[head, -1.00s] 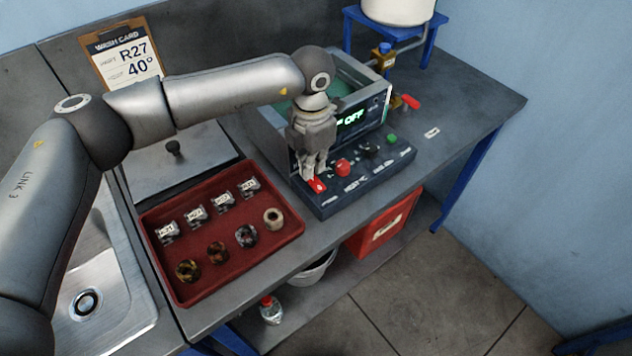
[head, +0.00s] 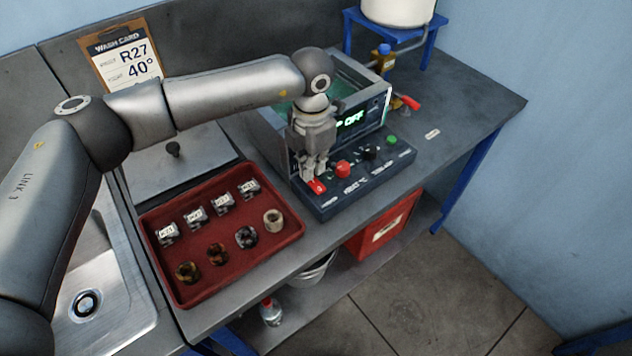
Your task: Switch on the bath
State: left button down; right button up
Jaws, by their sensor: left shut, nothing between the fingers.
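The bath (head: 267,128) is a grey open-topped tank on the bench, and its green display (head: 350,119) reads OFF. A dark control panel (head: 333,206) lies in front of it. On the panel are a red rocker switch (head: 317,187) at the left end, a red round button (head: 343,169), a black knob (head: 371,152) and a green button (head: 392,140). My left gripper (head: 314,178) is shut and empty, pointing down at the red switch. Its fingertips are at the switch's top edge; I cannot tell whether they touch it. My right gripper is not in view.
A dark red tray (head: 222,279) with several small metal parts and rings lies left of the panel. A wash card (head: 126,60) reads R27, 40°. A red-handled valve (head: 411,103) is behind the panel. A white container (head: 398,10) stands on a blue stand. The bench's right end is mostly clear.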

aim_at(312, 180)
pick_arm(q)
jog(key=shift+f+b, duration=1.1)
jog(key=shift+f, duration=0.05)
dwell(0.5)
jog(key=shift+r, duration=0.1)
jog(key=shift+r+p, duration=1.3)
jog(key=shift+r, duration=2.15)
